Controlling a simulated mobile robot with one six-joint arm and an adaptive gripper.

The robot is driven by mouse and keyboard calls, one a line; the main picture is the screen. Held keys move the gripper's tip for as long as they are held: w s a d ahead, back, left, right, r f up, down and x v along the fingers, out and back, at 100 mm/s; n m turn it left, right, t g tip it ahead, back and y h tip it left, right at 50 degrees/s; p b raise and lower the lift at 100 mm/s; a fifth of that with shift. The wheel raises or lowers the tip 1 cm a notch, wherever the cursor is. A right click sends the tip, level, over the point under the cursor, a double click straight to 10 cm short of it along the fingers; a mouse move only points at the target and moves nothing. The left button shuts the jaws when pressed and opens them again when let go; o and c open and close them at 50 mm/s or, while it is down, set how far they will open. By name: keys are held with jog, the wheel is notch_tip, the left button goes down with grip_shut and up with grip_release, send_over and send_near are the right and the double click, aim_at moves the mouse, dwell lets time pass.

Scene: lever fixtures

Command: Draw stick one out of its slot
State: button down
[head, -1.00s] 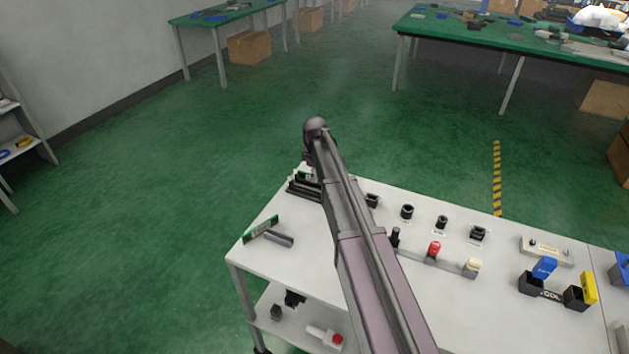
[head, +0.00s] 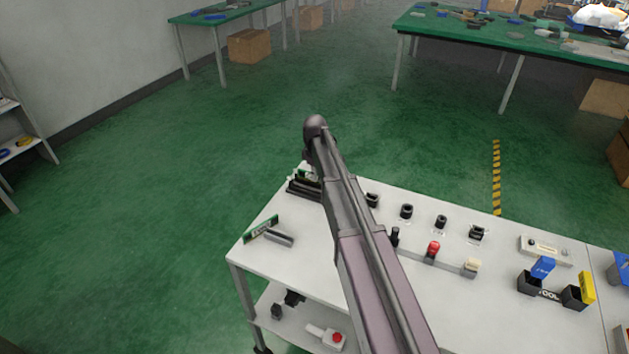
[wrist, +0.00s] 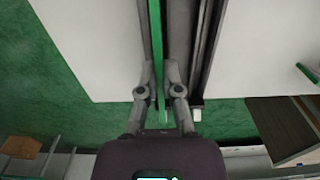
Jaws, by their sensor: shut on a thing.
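My gripper (wrist: 159,84) is shut on a thin green stick (wrist: 157,40), seen edge-on in the wrist view, with one finger on each side. The stick runs lengthwise up the picture between dark grey strips of a slot fixture (wrist: 206,45). How deep it sits in its slot cannot be told. In the head view, the black slot fixture (head: 303,188) stands at the far left edge of the white table, and my arm hides the gripper and most of the held stick.
A second green board (head: 261,229) stands beside a grey bar (head: 278,239) on the white table (head: 290,215). Black holders, a red knob (head: 432,249) and a black bin with a blue piece (head: 541,268) lie to the right. Green floor lies open beyond the left edge.

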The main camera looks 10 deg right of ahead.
jog(key=shift+r, duration=0.2)
jog(key=shift+r+p, duration=1.75)
jog(key=shift+p, duration=0.2)
jog(key=shift+r+p, duration=0.3)
jog(key=shift+r+p, duration=0.85)
jog(key=shift+p, duration=0.05)
